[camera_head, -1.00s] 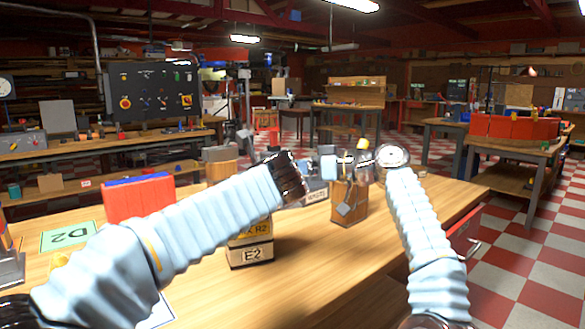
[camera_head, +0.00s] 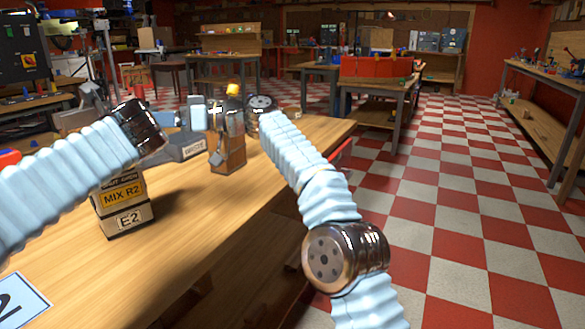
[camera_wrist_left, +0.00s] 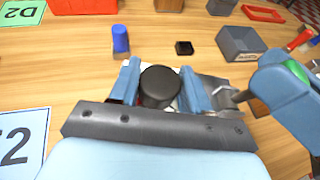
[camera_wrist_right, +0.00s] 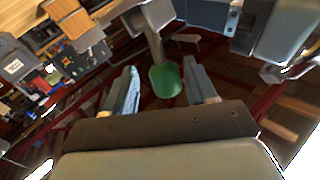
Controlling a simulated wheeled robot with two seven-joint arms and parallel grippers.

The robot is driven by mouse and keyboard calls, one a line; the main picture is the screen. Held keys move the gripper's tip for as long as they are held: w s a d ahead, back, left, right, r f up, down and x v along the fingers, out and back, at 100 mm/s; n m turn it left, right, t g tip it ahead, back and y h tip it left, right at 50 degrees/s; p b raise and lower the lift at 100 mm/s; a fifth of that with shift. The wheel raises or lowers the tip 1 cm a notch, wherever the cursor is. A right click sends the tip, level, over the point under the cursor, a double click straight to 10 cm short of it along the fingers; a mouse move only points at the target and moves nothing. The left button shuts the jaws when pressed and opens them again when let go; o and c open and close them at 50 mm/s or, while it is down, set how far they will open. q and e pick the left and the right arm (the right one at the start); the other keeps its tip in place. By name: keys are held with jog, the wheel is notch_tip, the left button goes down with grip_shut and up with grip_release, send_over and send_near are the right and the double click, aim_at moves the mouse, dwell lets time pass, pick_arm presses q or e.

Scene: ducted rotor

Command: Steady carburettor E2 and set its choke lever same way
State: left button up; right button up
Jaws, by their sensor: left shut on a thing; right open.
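My right gripper (camera_wrist_right: 165,85) is open. In the right wrist view a green lever tip (camera_wrist_right: 165,80) on a grey stem shows between its fingers, with gaps at both sides. I cannot tell whether they touch.
A blue cylinder (camera_wrist_left: 120,40) and a small black block (camera_wrist_left: 184,48) lie beyond my left gripper. A blue-edged card (camera_head: 20,300) lies front left.

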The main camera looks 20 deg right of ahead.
jog(key=v, duration=1.1)
jog(key=a+f+n+t+h, duration=0.3)
jog(key=a+t+h, duration=0.2)
jog(key=h, duration=0.1)
jog(key=s+r+n+t+h, duration=0.3)
jog(key=s+n+t, duration=0.4)
jog(key=n, duration=0.5)
jog(key=w+d+f+m+h, duration=0.2)
jog(key=w+d+f+m, duration=0.1)
jog(key=d, duration=0.5)
jog(key=w+d+f+m+h, duration=0.1)
jog(key=w+d+f+m, duration=0.2)
jog(key=d+f+m, duration=0.2)
jog(key=w+d+f+m+h, duration=0.2)
jog(key=w+d+f+m, duration=0.1)
jog(key=d+f, duration=0.4)
jog(key=shift+w+d+f+m+g+h, duration=0.35)
jog(key=shift+d+m, duration=0.25)
jog(key=shift+d, duration=1.2)
jog(key=shift+r, duration=0.1)
jog(key=shift+c, duration=0.3)
